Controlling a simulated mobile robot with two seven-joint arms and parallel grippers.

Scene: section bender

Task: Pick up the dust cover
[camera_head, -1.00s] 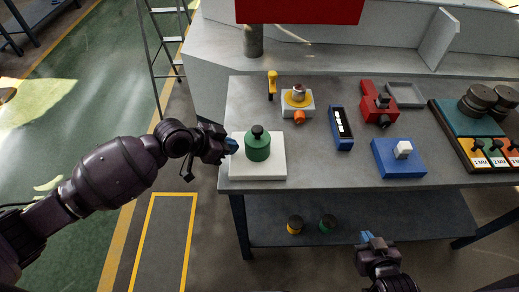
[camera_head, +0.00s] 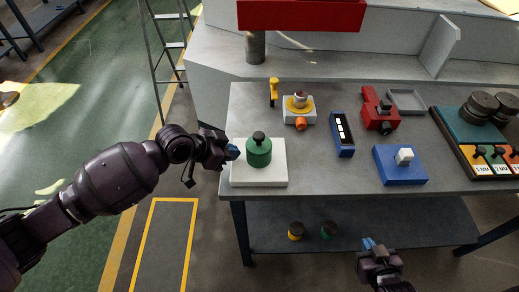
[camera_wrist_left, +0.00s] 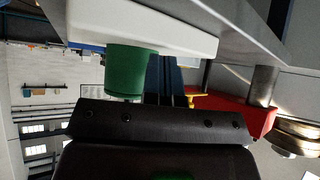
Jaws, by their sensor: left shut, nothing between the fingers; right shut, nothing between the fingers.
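A green cylinder (camera_head: 259,154) with a black knob stands upright on a white square block (camera_head: 262,178) at the table's left end. No thing is labelled as the dust cover; this knobbed green piece may be it. My left gripper (camera_head: 232,151) is shut and empty at the block's left edge, just left of the green cylinder and apart from it. In the left wrist view the green cylinder (camera_wrist_left: 125,70) and the white block (camera_wrist_left: 150,28) show beyond my blue fingers (camera_wrist_left: 163,76). My right gripper (camera_head: 369,243) is shut and empty in front of the table, low in the picture.
The grey table (camera_head: 300,178) also holds a yellow-and-orange device (camera_head: 299,109), a blue box (camera_head: 342,134), a red vise-like tool (camera_head: 380,112), a blue block with a white knob (camera_head: 399,166) and a teal rack (camera_head: 470,135). Two small round pieces (camera_head: 296,231) stand on the lower shelf.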

